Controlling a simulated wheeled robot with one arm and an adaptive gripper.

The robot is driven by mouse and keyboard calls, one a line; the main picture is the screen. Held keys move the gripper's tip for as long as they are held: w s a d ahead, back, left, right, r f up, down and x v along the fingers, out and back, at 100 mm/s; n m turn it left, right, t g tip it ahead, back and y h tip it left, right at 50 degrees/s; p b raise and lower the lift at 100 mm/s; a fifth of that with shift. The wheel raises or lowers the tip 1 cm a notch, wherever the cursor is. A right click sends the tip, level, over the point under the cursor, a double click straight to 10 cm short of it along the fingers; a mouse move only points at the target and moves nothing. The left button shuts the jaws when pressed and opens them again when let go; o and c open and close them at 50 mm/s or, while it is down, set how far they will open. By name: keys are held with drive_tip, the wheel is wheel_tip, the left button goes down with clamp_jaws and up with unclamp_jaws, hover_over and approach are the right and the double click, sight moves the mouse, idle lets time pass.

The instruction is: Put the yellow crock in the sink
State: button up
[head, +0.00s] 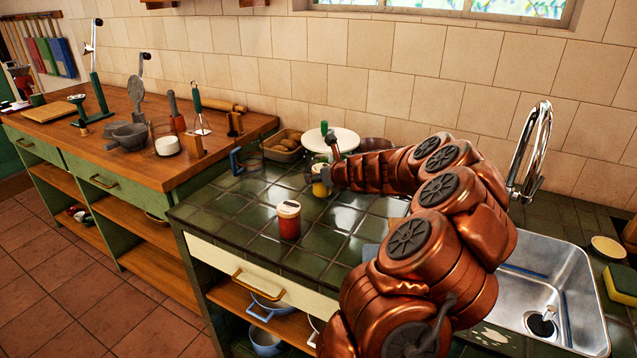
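A small yellow crock (320,188) stands on the dark green tiled counter (225,212), partly covered by my gripper. My gripper (321,172) is at the crock, with my copper arm reaching in from the right. The fingers are small and partly hidden, so I cannot tell whether they are closed on the crock or only beside it. The steel sink (570,285) is at the right, with a drain fitting in its basin; my arm hides its left part.
A red jar with a pale lid (288,222) stands in front of the crock. A basket (284,146) and a white plate (345,139) lie behind. A tall chrome tap (533,150) rises behind the sink. A yellow-green sponge (622,284) and a small yellowish dish (607,247) are at the right.

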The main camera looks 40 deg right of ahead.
drive_tip(key=shift+f, duration=0.95)
drive_tip(key=shift+f, duration=0.2)
drive_tip(key=o, duration=1.4)
drive_tip(key=shift+o, duration=0.2)
drive_tip(key=shift+r, duration=0.2)
drive_tip(key=v, duration=1.2)
